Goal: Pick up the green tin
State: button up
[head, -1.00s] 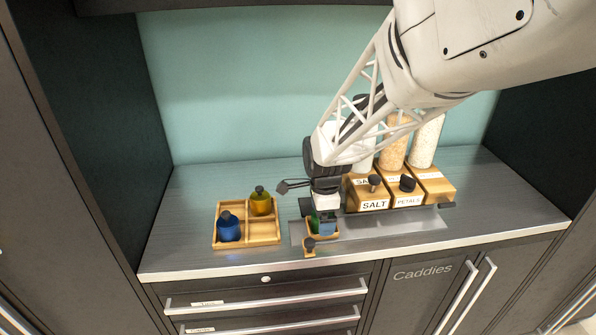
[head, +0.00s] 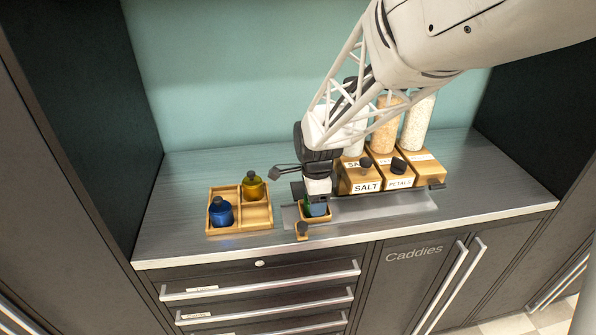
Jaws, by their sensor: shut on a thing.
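My gripper (head: 317,196) points down at the front middle of the counter, over a small wooden tray (head: 328,217). It is shut on the green tin (head: 308,208), which shows only as a narrow green patch beside a blue-teal patch between the fingers. Most of the tin is hidden by the gripper. I cannot tell whether its base touches the tray.
A wooden caddy (head: 262,226) at left holds a blue tin (head: 221,212) and a yellow tin (head: 253,186). Labelled dispensers, including the salt dispenser (head: 366,185), stand close right of the gripper. A small knobbed wooden piece (head: 302,231) lies in front.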

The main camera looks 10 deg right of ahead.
jog(key=shift+r, duration=0.2)
jog(key=shift+r, duration=0.6)
notch_tip(320, 180, up, 2)
jog(key=shift+r, duration=0.15)
jog(key=s, duration=1)
jog(key=s+d+r, duration=0.1)
jog(key=s, duration=0.5)
jog(key=shift+r, duration=0.1)
jog(key=shift+a, duration=0.1)
